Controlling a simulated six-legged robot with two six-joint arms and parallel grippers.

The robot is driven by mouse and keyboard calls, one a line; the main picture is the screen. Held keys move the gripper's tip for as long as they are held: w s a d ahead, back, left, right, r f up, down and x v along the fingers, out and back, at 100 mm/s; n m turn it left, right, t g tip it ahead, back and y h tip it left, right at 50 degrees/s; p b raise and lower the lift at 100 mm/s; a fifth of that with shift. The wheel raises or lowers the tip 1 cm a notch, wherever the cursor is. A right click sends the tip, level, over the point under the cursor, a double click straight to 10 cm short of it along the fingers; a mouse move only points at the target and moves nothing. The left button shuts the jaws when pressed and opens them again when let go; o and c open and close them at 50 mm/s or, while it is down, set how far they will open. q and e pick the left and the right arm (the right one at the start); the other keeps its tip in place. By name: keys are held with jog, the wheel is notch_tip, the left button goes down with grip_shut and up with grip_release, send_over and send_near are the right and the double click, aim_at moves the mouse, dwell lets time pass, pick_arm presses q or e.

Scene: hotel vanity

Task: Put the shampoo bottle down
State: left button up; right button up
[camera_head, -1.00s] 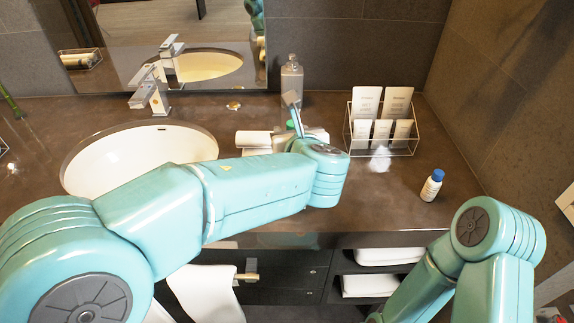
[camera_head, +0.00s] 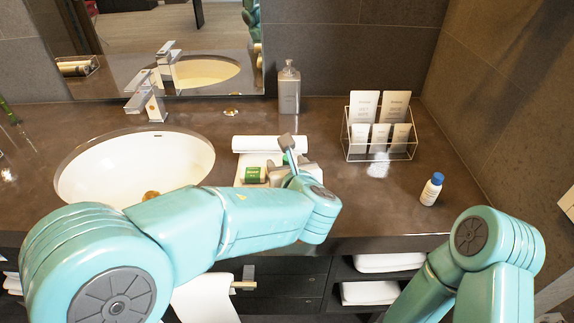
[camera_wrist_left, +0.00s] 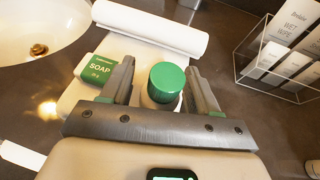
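My left gripper (camera_wrist_left: 160,88) is low over the counter to the right of the sink. In the left wrist view the shampoo bottle (camera_wrist_left: 166,83), white with a green cap, is between its two fingers, which appear closed on it. The bottle looks upright. Its lower part is hidden, so I cannot tell whether its base touches anything. In the head view the gripper (camera_head: 290,157) largely hides the bottle. A green soap box (camera_wrist_left: 96,68) lies on a pale tray (camera_wrist_left: 70,98) just left of the fingers. My right gripper is not in view.
A rolled white towel (camera_head: 270,143) lies behind the soap. A grey dispenser (camera_head: 289,88) stands at the wall. The sink (camera_head: 130,168) is at left.

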pick_arm(q)
jog(key=shift+r, duration=0.1)
jog(key=shift+r, duration=0.15)
jog(key=shift+s+d+r, duration=0.1)
jog(key=shift+s, duration=0.2)
jog(key=v, duration=1.1)
jog(key=shift+s+r, duration=0.1)
jog(key=shift+s, duration=0.1)
